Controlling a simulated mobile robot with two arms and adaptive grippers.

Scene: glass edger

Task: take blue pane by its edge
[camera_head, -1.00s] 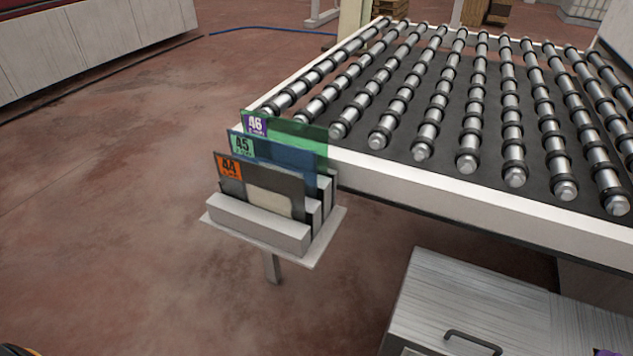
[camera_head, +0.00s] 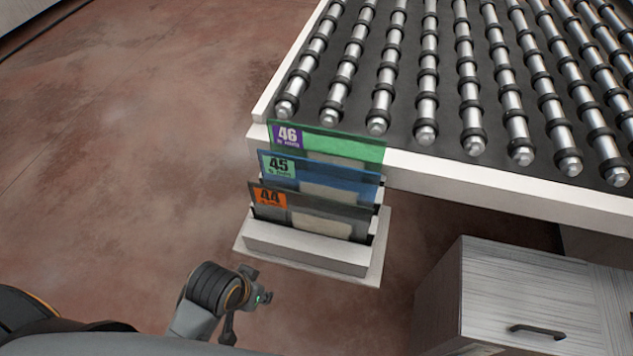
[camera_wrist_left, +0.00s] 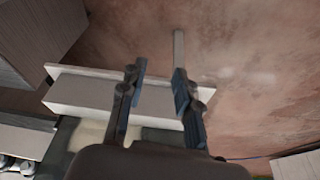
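The blue pane (camera_head: 335,177) stands upright in the middle slot of a small white rack (camera_head: 305,252). It carries a green label marked 45. A green pane (camera_head: 350,147) labelled 46 stands behind it, and a dark grey pane (camera_head: 330,213) labelled 44 stands in front and hides its lower part. My left gripper (camera_head: 252,305) is in front of the rack at its lower left, apart from the panes. In the left wrist view its fingers (camera_wrist_left: 158,78) are spread with nothing held between them, over the rack's pale block (camera_wrist_left: 90,95). My right gripper is not in view.
A roller conveyor table (camera_head: 500,190) with a white edge lies close behind and right of the rack. A grey cabinet (camera_head: 530,290) with a dark handle stands at the lower right. The reddish floor (camera_head: 130,150) at left is clear.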

